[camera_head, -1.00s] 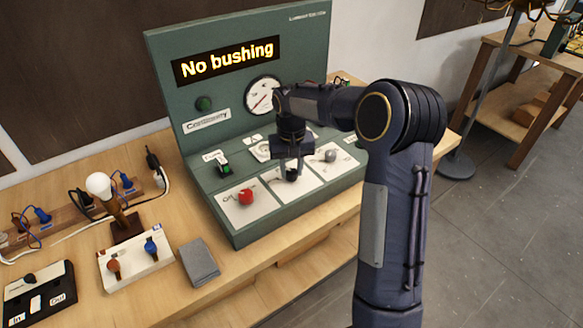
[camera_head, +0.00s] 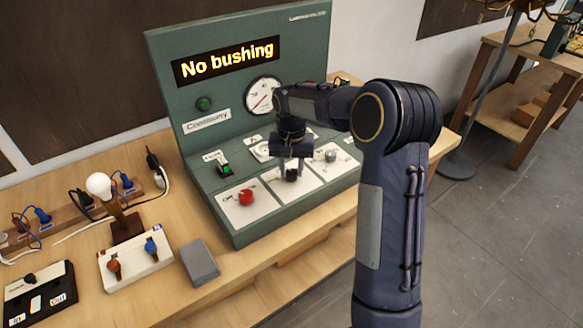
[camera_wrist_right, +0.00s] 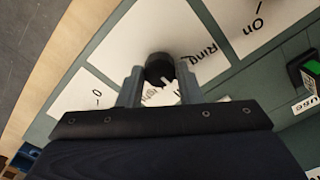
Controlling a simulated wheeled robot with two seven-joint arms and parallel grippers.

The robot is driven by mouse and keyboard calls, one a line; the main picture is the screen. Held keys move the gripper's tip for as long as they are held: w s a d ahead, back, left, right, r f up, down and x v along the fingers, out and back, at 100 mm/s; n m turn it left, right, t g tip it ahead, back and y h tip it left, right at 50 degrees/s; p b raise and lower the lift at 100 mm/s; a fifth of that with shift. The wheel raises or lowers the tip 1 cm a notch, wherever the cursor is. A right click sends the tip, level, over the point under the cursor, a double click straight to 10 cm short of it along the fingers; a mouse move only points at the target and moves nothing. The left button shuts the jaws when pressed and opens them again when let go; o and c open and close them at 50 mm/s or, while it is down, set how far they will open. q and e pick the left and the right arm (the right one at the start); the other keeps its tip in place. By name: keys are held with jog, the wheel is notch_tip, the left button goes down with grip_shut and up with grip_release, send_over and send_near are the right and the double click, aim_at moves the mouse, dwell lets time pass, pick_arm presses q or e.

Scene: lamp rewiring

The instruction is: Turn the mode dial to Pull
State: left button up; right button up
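A black dial knob (camera_head: 292,174) sits on a white plate in the middle of the green console's sloped front. In the right wrist view, the knob (camera_wrist_right: 160,68) has a white pointer mark and partly covered lettering around it, including "Ring"; I cannot read "Pull". My right gripper (camera_head: 291,160) points down over the knob. In the right wrist view, its two fingers (camera_wrist_right: 159,75) stand apart on either side of the knob, with a gap visible at each side. My left gripper is not in view.
The green console (camera_head: 210,150) shows "No bushing" on its display (camera_head: 227,61). A red knob (camera_head: 246,197) and a grey knob (camera_head: 331,155) flank the black one. A green switch (camera_head: 225,169), a gauge (camera_head: 263,95) and a grey block (camera_head: 199,262) are nearby.

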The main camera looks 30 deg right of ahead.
aim_at(292, 172)
jog(key=o, duration=0.4)
notch_tip(292, 172, up, 8)
jog(key=shift+f, duration=0.1)
jog(key=shift+s, duration=0.1)
dwell(0.6)
jog(key=s+a+r+n+t+y, duration=0.2)
jog(key=s+a, duration=0.2)
jog(key=s, duration=0.7)
jog(key=s+a+r+n+t+y, duration=0.1)
jog(key=s+a+n+t, duration=0.15)
jog(key=s, duration=0.85)
jog(key=shift+n+t+y, duration=0.25)
jog(key=shift+t+y, duration=0.15)
jog(key=shift+t, duration=0.15)
jog(key=s+a+f, duration=0.1)
jog(key=s, duration=0.1)
jog(key=s+a+f, duration=0.3)
jog(key=s+a, duration=0.1)
jog(key=s, duration=0.1)
jog(key=shift+f, duration=0.2)
